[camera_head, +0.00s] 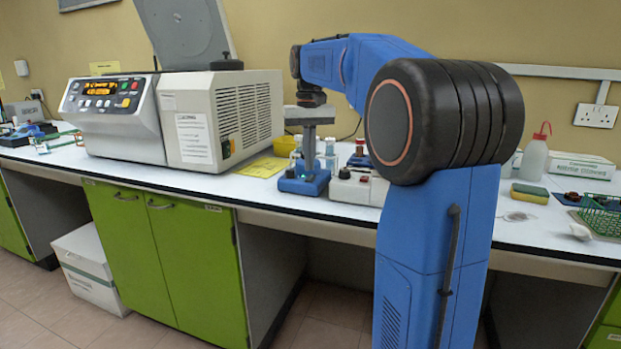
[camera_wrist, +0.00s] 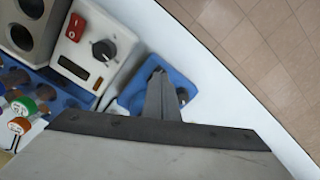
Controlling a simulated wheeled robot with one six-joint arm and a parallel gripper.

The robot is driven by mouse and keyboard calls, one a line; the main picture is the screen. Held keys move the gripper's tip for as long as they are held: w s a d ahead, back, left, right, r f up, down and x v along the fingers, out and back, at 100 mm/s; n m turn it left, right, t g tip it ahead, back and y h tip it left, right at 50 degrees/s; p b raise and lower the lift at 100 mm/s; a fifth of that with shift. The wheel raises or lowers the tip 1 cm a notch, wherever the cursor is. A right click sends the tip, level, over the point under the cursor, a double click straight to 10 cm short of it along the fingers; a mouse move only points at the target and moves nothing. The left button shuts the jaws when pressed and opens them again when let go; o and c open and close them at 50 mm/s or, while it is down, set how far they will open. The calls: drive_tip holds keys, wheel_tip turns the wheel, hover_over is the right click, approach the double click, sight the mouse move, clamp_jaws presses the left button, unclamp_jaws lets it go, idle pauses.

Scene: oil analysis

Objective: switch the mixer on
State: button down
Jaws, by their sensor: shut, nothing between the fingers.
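A small blue device (camera_head: 304,184), which looks like the mixer, stands on the bench near its front edge. In the wrist view its blue body (camera_wrist: 135,92) is partly hidden behind my fingers, and a small dark round part (camera_wrist: 183,95) shows just right of them. My gripper (camera_head: 308,168) points down over this device, and its fingers are shut and empty. In the wrist view the fingertips (camera_wrist: 158,72) overlap the blue body; I cannot tell whether they touch it.
A white unit (camera_head: 352,190) stands close to the right of the blue device; the wrist view shows its red switch (camera_wrist: 76,28) and black knob (camera_wrist: 104,50). Capped vials (camera_wrist: 20,125) are close by. A large analyser (camera_head: 190,118) stands left. A wash bottle (camera_head: 535,155) is at the right.

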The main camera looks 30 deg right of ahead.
sight(309, 180)
drive_tip(key=shift+r, duration=2.15)
drive_tip(key=s+a+f+n+t, duration=0.1)
drive_tip(key=s+a+f, duration=0.4)
drive_tip(key=s, duration=0.3)
drive_tip(key=s+a+f+n+t, duration=0.1)
drive_tip(key=s+a+f, duration=0.3)
drive_tip(key=s+a, duration=0.25)
drive_tip(key=s+a+f+n+t, duration=0.2)
drive_tip(key=s+a+f, duration=0.2)
drive_tip(key=s+f, duration=1.1)
wheel_tip(309, 180, down, 2)
drive_tip(key=shift+s+a+f+t, duration=0.15)
drive_tip(key=shift+s+t, duration=0.25)
